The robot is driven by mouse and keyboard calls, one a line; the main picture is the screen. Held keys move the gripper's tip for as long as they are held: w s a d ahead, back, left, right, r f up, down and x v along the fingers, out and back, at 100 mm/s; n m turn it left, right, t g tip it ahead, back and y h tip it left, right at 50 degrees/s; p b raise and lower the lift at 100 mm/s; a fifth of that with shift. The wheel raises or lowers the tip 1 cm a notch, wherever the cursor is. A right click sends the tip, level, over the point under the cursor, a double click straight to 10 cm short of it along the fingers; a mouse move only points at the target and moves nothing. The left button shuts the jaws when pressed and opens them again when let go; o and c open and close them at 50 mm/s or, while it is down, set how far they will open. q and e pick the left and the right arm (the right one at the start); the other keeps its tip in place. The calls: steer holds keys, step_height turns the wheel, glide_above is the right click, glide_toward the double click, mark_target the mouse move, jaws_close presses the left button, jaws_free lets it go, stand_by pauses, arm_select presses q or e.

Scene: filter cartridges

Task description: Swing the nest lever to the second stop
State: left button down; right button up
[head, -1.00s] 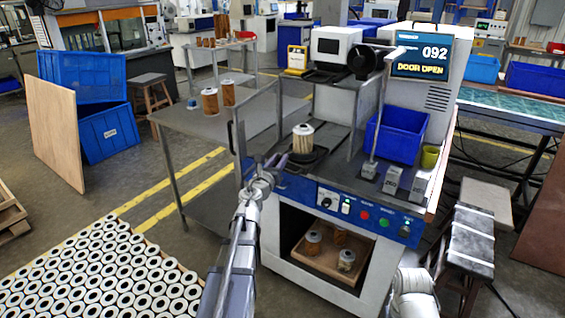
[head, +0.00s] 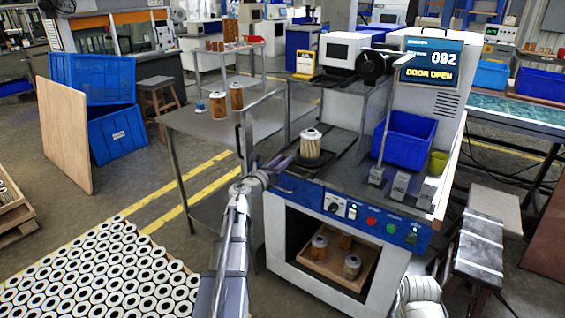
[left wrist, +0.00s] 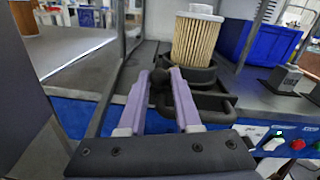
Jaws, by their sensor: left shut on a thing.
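The pleated tan filter cartridge (head: 310,144) stands upright in the black round nest (head: 316,161) on the machine's deck. Both also show in the left wrist view, the cartridge (left wrist: 196,42) at the top middle and the nest (left wrist: 205,76) under it. The dark nest lever (left wrist: 205,104) lies in front of the nest. My left gripper (head: 282,162) is at the deck's front left edge. Its purple fingers (left wrist: 168,80) are shut on the lever's dark end, which they partly hide. My right gripper is out of view; only part of that arm shows at the bottom.
The machine's open door frame (head: 243,135) stands just left of my left gripper. A blue bin (head: 405,140) and grey blocks (head: 400,186) occupy the deck's right side. The screen (head: 430,66) reads 092, DOOR OPEN. A tray with cartridges (head: 335,262) sits in the lower bay.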

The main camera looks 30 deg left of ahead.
arm_select(q)
steer(key=shift+a, duration=0.2)
steer(key=c, duration=0.6)
jaws_free()
steer(key=shift+d, duration=0.1)
steer(key=shift+s, duration=0.1)
steer(key=s, duration=0.7)
steer(key=shift+s, duration=0.35)
steer(key=shift+c, duration=0.2)
